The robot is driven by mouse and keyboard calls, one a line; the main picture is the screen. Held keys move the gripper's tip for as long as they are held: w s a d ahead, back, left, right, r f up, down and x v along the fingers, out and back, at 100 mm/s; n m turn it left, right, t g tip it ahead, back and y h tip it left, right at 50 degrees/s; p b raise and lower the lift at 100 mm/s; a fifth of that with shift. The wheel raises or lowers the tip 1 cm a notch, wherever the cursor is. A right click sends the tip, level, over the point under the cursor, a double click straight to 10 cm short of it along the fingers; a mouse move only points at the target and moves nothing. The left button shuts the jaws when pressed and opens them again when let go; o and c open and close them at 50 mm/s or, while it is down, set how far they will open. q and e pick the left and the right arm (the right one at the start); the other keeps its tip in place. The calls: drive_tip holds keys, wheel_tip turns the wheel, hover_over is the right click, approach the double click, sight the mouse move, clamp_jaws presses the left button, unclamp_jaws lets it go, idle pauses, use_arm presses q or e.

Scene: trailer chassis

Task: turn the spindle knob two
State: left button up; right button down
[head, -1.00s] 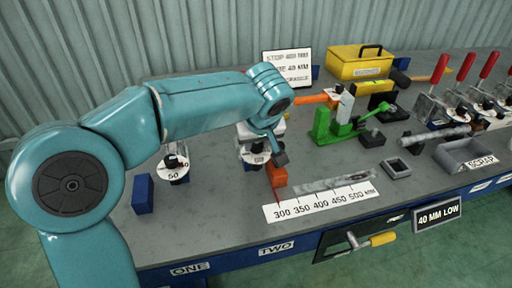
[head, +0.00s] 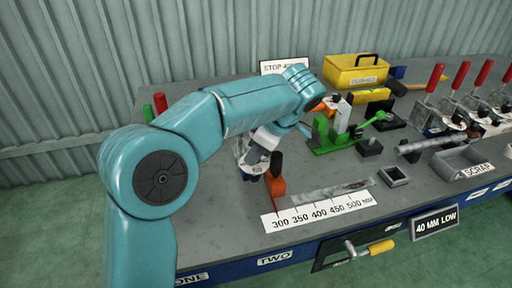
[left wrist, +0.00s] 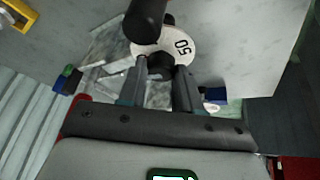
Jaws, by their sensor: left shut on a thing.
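The spindle knob of station two is a dark knob over a white numbered dial (head: 256,169), standing behind the TWO label (head: 274,259) in the head view. In the left wrist view the dial (left wrist: 182,46) reads 50 near its right edge. My left gripper (left wrist: 161,78) has its fingers on both sides of the dark knob (left wrist: 160,68) and is shut on it. In the head view my left gripper (head: 262,142) comes down over the dial from behind my forearm, and its fingertips are largely hidden. My right gripper is not in view.
A green clamp (head: 330,140) and a yellow box (head: 356,71) are further back right. Red-handled clamps (head: 459,76) line the right side. Station one is hidden behind my arm.

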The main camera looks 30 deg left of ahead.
use_arm(q)
drive_tip(key=shift+w+n+g+p, duration=0.1)
drive_tip(key=shift+n+g+p, duration=0.35)
drive_tip(key=shift+n, duration=0.65)
drive_tip(key=o, duration=1)
drive_tip(key=shift+o, duration=0.2)
drive_tip(key=shift+r, duration=0.15)
drive_tip(key=p+v, duration=0.6)
drive_tip(key=v, duration=1)
drive_tip(key=shift+p, duration=0.3)
drive_tip(key=shift+w, duration=0.1)
